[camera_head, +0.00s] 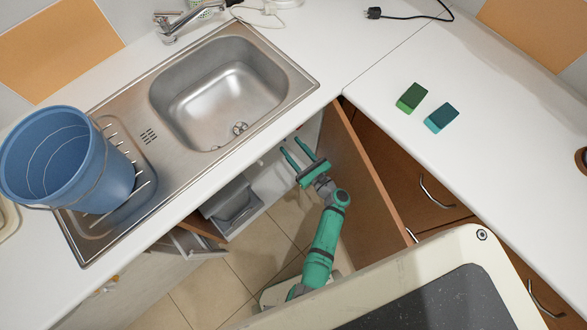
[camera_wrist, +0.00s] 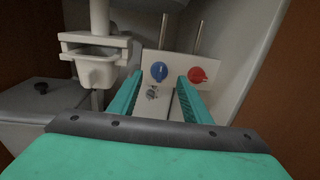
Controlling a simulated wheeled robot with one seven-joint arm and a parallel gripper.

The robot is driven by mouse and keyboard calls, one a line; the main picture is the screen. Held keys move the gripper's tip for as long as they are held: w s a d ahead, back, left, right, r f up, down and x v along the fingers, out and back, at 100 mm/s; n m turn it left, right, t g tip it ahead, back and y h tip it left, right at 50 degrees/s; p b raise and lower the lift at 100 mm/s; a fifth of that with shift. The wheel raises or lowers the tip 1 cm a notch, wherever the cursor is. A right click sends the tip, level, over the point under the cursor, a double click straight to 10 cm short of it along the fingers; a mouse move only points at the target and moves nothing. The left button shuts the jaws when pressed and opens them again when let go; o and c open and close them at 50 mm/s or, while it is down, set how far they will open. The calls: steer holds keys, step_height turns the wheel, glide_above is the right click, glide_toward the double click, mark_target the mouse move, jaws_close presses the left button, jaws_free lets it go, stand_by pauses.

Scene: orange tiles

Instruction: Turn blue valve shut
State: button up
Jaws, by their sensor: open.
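The blue valve (camera_wrist: 159,71) is a small round knob on a pale panel inside the cabinet under the sink, seen in the wrist view. A red valve (camera_wrist: 198,75) sits to its right on the same panel. My gripper (camera_wrist: 162,85) is open, with its two green fingers pointing toward the panel. The blue valve shows between the fingers, nearer the left one, and the red valve shows by the right fingertip. I cannot tell the distance left to the panel. In the head view my gripper (camera_head: 293,148) reaches in under the counter edge, and both valves are hidden there.
A white pipe with a trap (camera_wrist: 97,68) stands left of the valves, above a grey bin (camera_wrist: 50,112). An open cabinet door (camera_head: 355,180) stands right of my arm. A blue bucket (camera_head: 115,180) stands on the sink drainer, and two sponges (camera_head: 441,117) lie on the right counter.

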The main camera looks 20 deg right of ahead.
steer(key=s+a+f+n+g+h, duration=0.1)
steer(key=s+a+f+n+g, duration=0.25)
steer(key=s, duration=0.35)
steer(key=s+a+f+n+g, duration=0.2)
steer(key=s+a+f+n, duration=0.25)
steer(key=s, duration=0.35)
steer(key=s+a+r+n+g+h, duration=0.1)
steer(key=s+n+g+h, duration=0.1)
steer(key=s+n, duration=0.5)
steer(key=shift+s+a+r+n+h, duration=0.35)
steer(key=shift+s+h, duration=0.25)
steer(key=shift+s, duration=0.75)
steer(key=shift+f, duration=0.1)
